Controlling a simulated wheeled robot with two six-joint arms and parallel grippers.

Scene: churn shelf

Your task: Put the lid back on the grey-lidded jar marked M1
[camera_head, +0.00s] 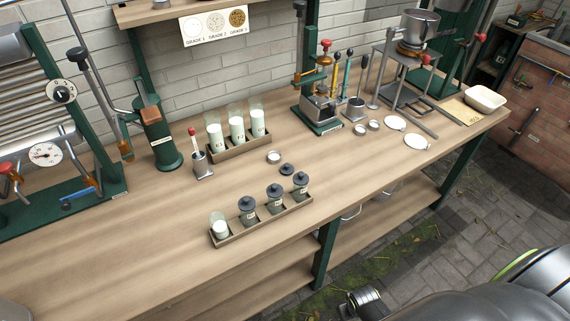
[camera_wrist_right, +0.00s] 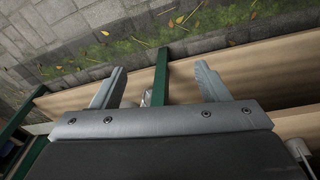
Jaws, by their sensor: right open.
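An open glass jar (camera_head: 220,227) with white contents stands at the left end of the front wooden tray (camera_head: 262,222). Three jars with dark grey lids (camera_head: 247,206) stand beside it in the same tray. Their marks are too small to read, so I cannot tell which is M1. A loose dark grey lid (camera_head: 286,169) lies on the bench just behind the tray. My right gripper (camera_wrist_right: 160,82) is open and empty in the right wrist view, with paving and the bench's timber edge beyond its fingers. My left gripper is not in view.
A second tray (camera_head: 240,147) of tall white-filled glasses stands behind. A small round dish (camera_head: 273,157) lies near the loose lid. A green press (camera_head: 320,105) and white discs (camera_head: 416,141) are to the right. The bench's front left is clear. My arm shows at lower right.

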